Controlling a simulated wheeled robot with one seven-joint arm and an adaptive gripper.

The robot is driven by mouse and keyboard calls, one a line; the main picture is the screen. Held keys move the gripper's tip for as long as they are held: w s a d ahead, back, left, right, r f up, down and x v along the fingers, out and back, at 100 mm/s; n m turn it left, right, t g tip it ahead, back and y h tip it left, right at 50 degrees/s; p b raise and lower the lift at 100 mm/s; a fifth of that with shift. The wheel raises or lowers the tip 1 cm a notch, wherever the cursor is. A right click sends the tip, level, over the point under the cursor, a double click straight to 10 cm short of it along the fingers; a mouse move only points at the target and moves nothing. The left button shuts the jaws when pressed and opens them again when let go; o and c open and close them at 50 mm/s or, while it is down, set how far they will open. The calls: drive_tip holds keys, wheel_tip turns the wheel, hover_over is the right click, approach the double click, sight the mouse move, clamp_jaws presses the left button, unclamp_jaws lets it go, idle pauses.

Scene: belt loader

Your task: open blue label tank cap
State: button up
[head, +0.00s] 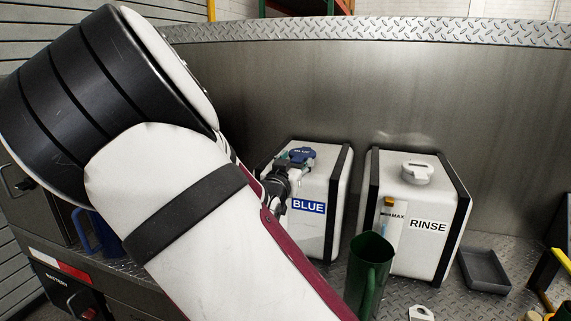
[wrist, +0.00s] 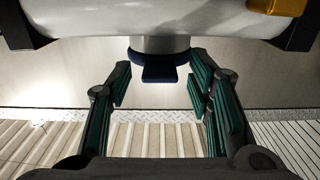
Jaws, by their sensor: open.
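The white tank with the BLUE label (head: 309,207) stands on the metal deck in the middle of the head view. Its blue cap (head: 301,154) sits on top. In the wrist view the blue cap (wrist: 160,70) shows at top centre, with a tab pointing toward the gripper. My gripper (head: 283,168) is beside the cap in the head view, partly hidden by my arm. In the wrist view my gripper (wrist: 160,85) is open, its green-padded fingers on either side of the cap with gaps visible. Whether any finger touches the cap cannot be told.
A white RINSE tank (head: 428,243) with a white cap (head: 416,172) stands to the right. A green jug (head: 370,272) is in front of it. A grey tray (head: 484,270) lies at right. A blue jug (head: 98,232) is partly hidden at left. A metal wall (head: 400,95) rises behind.

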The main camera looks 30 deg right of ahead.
drive_tip(key=shift+w+d, duration=0.25)
drive_tip(key=shift+d, duration=0.05)
clamp_jaws()
drive_tip(key=shift+r, duration=0.1)
